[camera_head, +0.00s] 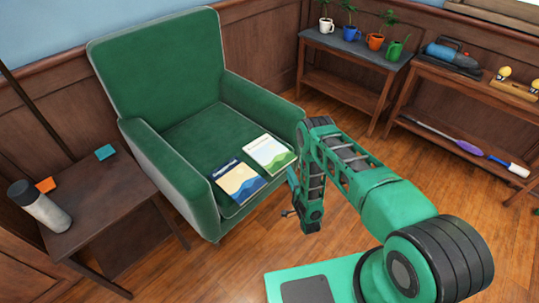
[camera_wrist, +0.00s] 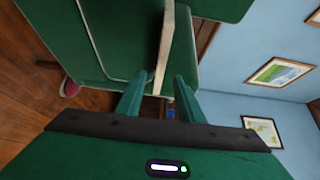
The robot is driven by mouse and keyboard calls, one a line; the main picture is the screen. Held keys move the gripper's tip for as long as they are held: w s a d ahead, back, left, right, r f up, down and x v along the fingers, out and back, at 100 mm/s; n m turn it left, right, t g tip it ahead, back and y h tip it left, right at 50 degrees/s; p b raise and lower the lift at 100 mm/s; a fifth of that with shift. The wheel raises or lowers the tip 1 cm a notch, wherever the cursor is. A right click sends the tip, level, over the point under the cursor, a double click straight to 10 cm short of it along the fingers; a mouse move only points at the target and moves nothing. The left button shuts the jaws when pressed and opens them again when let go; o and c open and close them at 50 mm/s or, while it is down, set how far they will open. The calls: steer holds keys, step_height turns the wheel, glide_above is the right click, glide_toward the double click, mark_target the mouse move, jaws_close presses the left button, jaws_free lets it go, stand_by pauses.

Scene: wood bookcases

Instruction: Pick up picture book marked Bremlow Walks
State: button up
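Two picture books lie side by side on the seat of the green armchair (camera_head: 155,62). One has a pale cream cover with green hills (camera_head: 271,154); the other has a dark blue and sand cover (camera_head: 238,182). Both titles are too small to read, so I cannot tell which is marked Bremlow Walks. My gripper (camera_head: 287,211) is in front of the seat, near the books' front edges. In the wrist view my gripper (camera_wrist: 159,97) is open, its two green fingers apart. A cream strip, apparently a book's page edge (camera_wrist: 164,48), runs up from between the fingers; contact cannot be told.
A dark side table (camera_head: 105,200) with a grey bottle (camera_head: 38,207) stands left of the chair. Shelves with potted plants (camera_head: 340,45) and tools (camera_head: 455,58) stand at the back right. The chair's right armrest (camera_head: 262,105) rises beside the books.

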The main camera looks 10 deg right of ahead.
mark_target(285, 163)
steer(key=shift+w+a, duration=0.25)
steer(key=shift+w, duration=1.55)
steer(key=shift+w+a, duration=0.2)
steer(key=shift+w, duration=1.55)
jaws_close()
